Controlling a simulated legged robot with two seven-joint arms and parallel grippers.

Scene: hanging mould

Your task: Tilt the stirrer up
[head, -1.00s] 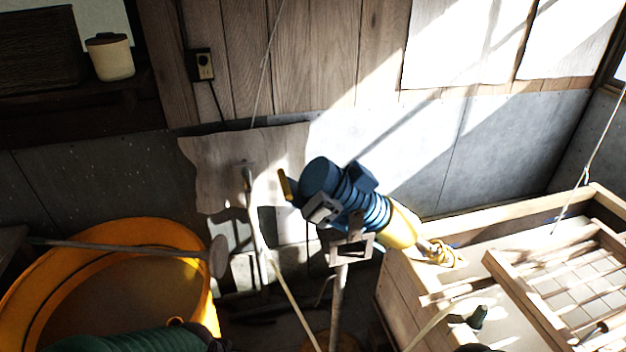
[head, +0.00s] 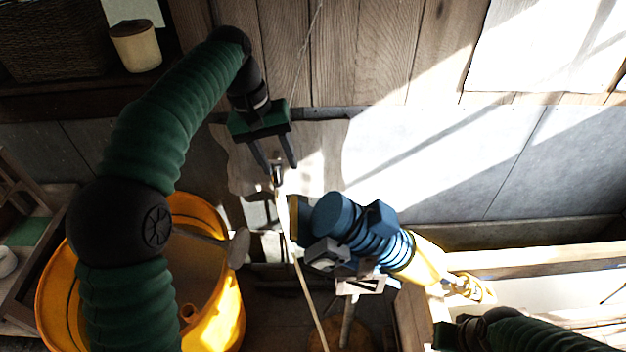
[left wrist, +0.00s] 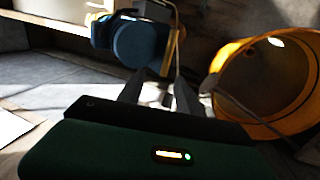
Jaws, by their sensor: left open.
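The stirrer has a blue ribbed motor (head: 335,218) and a yellow cone-shaped front (head: 428,262). It lies tilted on a metal stand, with the cone pointing down right to the wooden vat. In the left wrist view the blue motor (left wrist: 140,42) shows beyond my open fingers (left wrist: 157,92). My right arm is at the lower right, near the vat; its gripper's fingers cannot be made out.
An orange tub (head: 228,315) stands at the left below my left arm, with a long-handled ladle (head: 240,247) across it. A pale pole (head: 303,290) runs in front of the motor's left side. The wooden vat (head: 540,262) is at the right, and the wall is behind.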

